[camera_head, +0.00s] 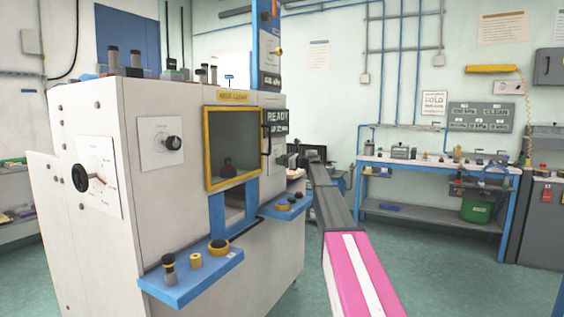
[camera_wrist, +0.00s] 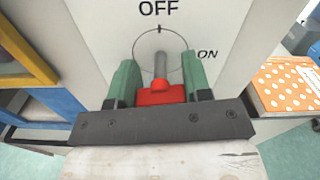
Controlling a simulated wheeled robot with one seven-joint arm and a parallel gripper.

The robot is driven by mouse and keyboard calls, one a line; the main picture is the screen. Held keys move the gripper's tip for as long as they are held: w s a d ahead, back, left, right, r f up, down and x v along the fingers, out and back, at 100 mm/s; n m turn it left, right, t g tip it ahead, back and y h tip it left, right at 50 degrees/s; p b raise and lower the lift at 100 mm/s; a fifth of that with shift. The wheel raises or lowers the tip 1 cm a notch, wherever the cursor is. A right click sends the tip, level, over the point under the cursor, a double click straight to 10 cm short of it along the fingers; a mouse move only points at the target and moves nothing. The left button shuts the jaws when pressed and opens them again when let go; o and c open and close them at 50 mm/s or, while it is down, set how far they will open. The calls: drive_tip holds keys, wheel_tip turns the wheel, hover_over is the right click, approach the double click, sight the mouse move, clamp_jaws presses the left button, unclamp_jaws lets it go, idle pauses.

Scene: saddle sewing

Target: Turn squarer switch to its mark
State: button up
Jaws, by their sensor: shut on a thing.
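A red switch handle (camera_wrist: 160,94) with a grey stem (camera_wrist: 160,64) stands on a pale panel (camera_wrist: 105,20) in the wrist view. A thin circle is drawn around it, with OFF above and ON to the right. The stem points up at the short tick under OFF. My gripper (camera_wrist: 160,80) has green fingers on both sides of the red handle and is shut on it. The handle's lower part is hidden by the dark gripper bar. In the head view my arm reaches along the machine's right side; the gripper and switch cannot be made out there.
The white machine (camera_head: 170,200) with a yellow-framed window (camera_head: 233,147) fills the left of the head view. Its blue control shelf (camera_head: 190,275) juts forward. A blue workbench (camera_head: 430,165) stands at the back right. An orange dotted sheet (camera_wrist: 288,85) lies right of the panel.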

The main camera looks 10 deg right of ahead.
drive_tip(key=n, duration=0.8)
drive_tip(key=shift+s, duration=0.1)
drive_tip(key=n, duration=0.4)
drive_tip(key=shift+f+n, duration=0.1)
drive_tip(key=shift+n, duration=2.1)
drive_tip(key=o, duration=0.9)
drive_tip(key=v, duration=1)
drive_tip(key=shift+s+d, duration=0.25)
drive_tip(key=shift+d, duration=0.05)
